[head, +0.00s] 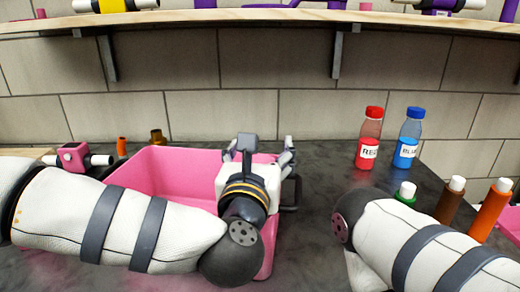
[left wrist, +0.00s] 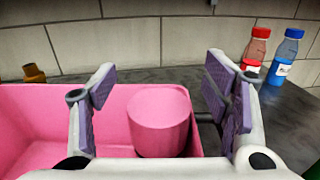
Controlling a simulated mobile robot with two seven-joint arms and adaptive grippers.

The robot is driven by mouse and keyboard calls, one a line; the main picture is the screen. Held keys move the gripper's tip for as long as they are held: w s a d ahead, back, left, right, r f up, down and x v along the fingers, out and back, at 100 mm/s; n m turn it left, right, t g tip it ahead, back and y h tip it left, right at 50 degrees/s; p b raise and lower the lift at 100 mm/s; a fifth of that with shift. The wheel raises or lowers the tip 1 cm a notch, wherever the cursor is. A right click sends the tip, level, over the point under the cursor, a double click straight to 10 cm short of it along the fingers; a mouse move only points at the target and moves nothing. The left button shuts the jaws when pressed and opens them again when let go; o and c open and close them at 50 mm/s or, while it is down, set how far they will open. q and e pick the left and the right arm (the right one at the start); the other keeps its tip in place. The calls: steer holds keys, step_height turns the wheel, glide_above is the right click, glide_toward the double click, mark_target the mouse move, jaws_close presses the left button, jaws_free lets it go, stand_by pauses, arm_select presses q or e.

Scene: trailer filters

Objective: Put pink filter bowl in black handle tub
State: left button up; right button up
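A pink tub (head: 165,170) with a black handle (head: 291,194) at its right end sits on the dark counter. It also shows in the left wrist view (left wrist: 40,112). The pink filter bowl (left wrist: 160,122) is a smooth pink cylinder at the tub's right end, between my left fingers. A gap shows on each side of it. I cannot tell whether it rests on the tub floor or is above it. My left gripper (head: 267,158) is open over the tub's right end, pointing away; its fingers also show in the left wrist view (left wrist: 165,88). My right gripper is out of view.
A red bottle (head: 369,140) and a blue bottle (head: 407,140) stand right of the tub. Capped green, brown (head: 449,201) and orange (head: 490,211) bottles stand nearer. A pink filter housing (head: 74,157) lies left. A wooden shelf (head: 200,22) hangs above, against the tiled wall.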

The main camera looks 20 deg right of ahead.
arm_select(q)
steer(key=shift+f, duration=0.1)
steer(key=shift+r, duration=0.75)
steer(key=v, duration=1.2)
steer(key=shift+p, duration=0.45)
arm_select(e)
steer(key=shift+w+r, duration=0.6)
arm_select(q)
steer(key=shift+f, duration=0.1)
